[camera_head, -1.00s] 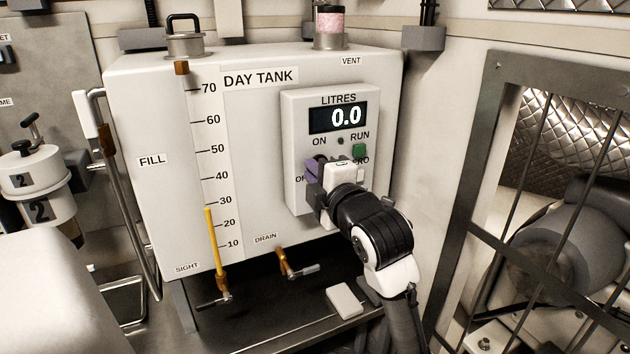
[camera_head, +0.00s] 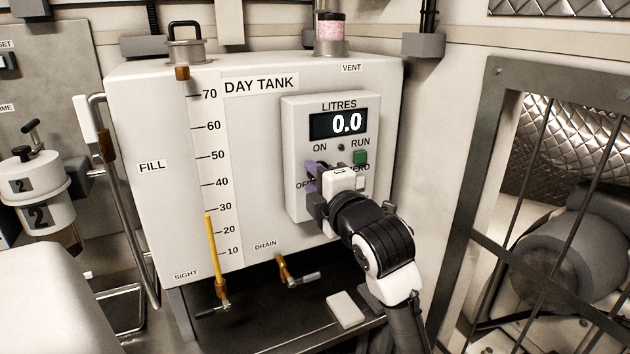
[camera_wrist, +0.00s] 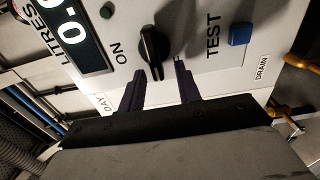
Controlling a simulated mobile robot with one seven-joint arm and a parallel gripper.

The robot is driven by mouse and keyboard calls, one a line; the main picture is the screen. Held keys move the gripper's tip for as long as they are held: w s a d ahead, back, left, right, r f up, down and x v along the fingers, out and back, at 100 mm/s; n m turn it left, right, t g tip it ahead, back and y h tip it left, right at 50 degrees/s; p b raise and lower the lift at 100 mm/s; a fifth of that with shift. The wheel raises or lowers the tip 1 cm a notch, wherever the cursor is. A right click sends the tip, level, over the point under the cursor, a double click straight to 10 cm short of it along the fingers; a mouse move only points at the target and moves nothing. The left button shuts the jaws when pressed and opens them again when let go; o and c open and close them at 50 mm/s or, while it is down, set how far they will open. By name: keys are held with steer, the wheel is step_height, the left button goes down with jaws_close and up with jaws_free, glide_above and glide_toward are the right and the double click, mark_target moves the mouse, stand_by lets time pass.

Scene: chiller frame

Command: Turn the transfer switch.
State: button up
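A black rotary knob (camera_wrist: 153,45) sits on the white control panel (camera_head: 290,130), beside the ON label in the wrist view. My gripper (camera_head: 314,178) is at the lower left part of the panel in the head view and hides most of the knob there. The knob is just beyond the fingertips, and I see no contact. The OFF label is partly covered in the head view.
The panel has a LITRES display (camera_head: 338,123) reading 0.0 and a green button (camera_head: 360,157). A blue button (camera_wrist: 240,34) by TEST is close to the fingers. The day tank (camera_head: 150,110) carries the panel. A barred frame (camera_head: 465,190) stands right of my arm.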

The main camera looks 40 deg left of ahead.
steer(key=b+v, duration=0.2)
steer(key=v, duration=1.1)
steer(key=shift+s+d, duration=0.2)
steer(key=shift+d, duration=0.15)
